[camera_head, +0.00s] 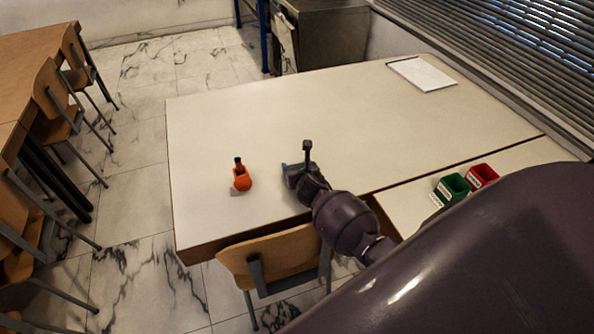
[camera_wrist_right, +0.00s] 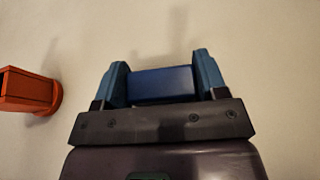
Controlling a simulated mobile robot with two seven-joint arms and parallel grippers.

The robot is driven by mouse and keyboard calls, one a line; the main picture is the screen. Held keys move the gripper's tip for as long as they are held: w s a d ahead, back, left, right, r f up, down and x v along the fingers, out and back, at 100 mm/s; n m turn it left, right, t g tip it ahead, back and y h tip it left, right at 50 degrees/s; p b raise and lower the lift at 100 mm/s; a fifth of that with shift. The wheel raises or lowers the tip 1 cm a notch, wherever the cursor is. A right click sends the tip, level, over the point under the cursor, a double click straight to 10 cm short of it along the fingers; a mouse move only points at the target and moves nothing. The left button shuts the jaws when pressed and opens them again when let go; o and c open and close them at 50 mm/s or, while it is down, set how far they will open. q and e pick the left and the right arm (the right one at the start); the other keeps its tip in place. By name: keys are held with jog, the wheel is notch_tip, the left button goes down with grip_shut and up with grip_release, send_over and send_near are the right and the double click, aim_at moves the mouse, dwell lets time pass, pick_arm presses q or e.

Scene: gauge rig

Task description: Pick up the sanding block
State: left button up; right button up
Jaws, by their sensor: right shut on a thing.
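In the right wrist view, a dark blue block (camera_wrist_right: 161,83), which looks like the sanding block, lies between the two blue fingers of my right gripper (camera_wrist_right: 163,75). The fingers are shut on it, one at each end. In the head view my right gripper (camera_head: 292,170) is over the near part of the white table (camera_head: 270,115); the block is hardly visible there. Whether the block touches the table I cannot tell. My left gripper is not in view.
An orange object with a dark top (camera_head: 242,178) stands left of my right gripper; it also shows in the wrist view (camera_wrist_right: 28,92). Green (camera_head: 453,187) and red (camera_head: 482,176) bins stand at the right. A white sheet (camera_head: 422,74) lies far back. A chair (camera_head: 275,256) stands at the near edge.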

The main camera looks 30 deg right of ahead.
notch_tip(320, 180, up, 10)
jog(key=p, duration=0.3)
jog(key=shift+d+r+p, duration=0.1)
jog(key=shift+r+p, duration=0.05)
jog(key=shift+p, duration=0.25)
notch_tip(320, 180, up, 10)
jog(key=p, duration=0.1)
jog(key=shift+f, duration=0.3)
